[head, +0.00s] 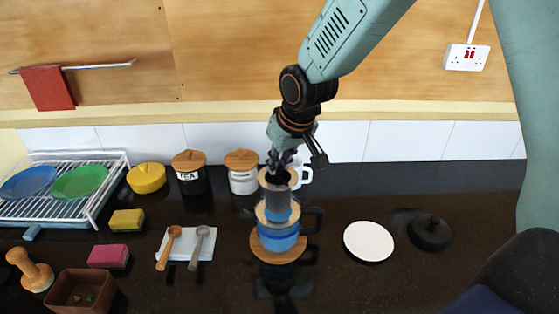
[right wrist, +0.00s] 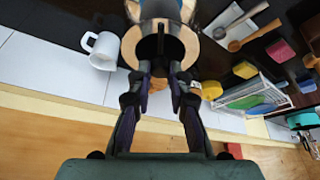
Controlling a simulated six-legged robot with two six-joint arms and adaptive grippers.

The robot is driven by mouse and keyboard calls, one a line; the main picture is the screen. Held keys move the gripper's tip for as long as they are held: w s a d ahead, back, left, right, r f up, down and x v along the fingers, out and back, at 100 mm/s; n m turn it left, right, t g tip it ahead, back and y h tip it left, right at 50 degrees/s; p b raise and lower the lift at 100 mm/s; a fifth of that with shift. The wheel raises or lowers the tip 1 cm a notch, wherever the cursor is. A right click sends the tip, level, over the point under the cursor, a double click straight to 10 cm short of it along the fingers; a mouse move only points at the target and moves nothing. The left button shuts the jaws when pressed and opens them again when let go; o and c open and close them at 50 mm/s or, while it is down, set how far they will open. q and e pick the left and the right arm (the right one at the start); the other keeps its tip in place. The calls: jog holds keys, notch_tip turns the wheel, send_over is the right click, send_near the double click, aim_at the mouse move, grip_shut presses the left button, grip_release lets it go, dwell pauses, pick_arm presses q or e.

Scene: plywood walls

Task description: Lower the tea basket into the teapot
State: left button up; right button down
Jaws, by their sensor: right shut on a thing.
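The tea basket (head: 277,208) is a grey cylinder with a wooden ring at its top, held upright. My right gripper (head: 277,162) is shut on its top from above. In the right wrist view the gripper (right wrist: 160,68) grips beside the basket's wooden ring (right wrist: 187,42). The teapot (head: 278,243) is blue with a wooden rim and a dark handle on its right; it stands on a round wooden board (head: 258,254). The basket's lower end overlaps the teapot's opening in the head view; I cannot tell whether it is inside. My left gripper is not in view.
A white mug (head: 304,174) stands just behind the basket, with a white canister (head: 242,180) and a TEA canister (head: 190,182) to the left. A white plate (head: 368,241) and a black lid (head: 430,232) lie to the right. Spoons rest on a white tray (head: 206,248).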

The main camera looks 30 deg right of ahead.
aim_at(280, 177)
jog(key=shift+f+b, duration=1.4)
jog(key=shift+f, duration=1.05)
jog(key=shift+f+b, duration=1)
jog(key=shift+f, duration=0.5)
jog(key=shift+f+b, duration=0.8)
jog(key=shift+f, duration=0.65)
jog(key=c, duration=1.2)
grip_release()
jog(key=shift+o, duration=0.3)
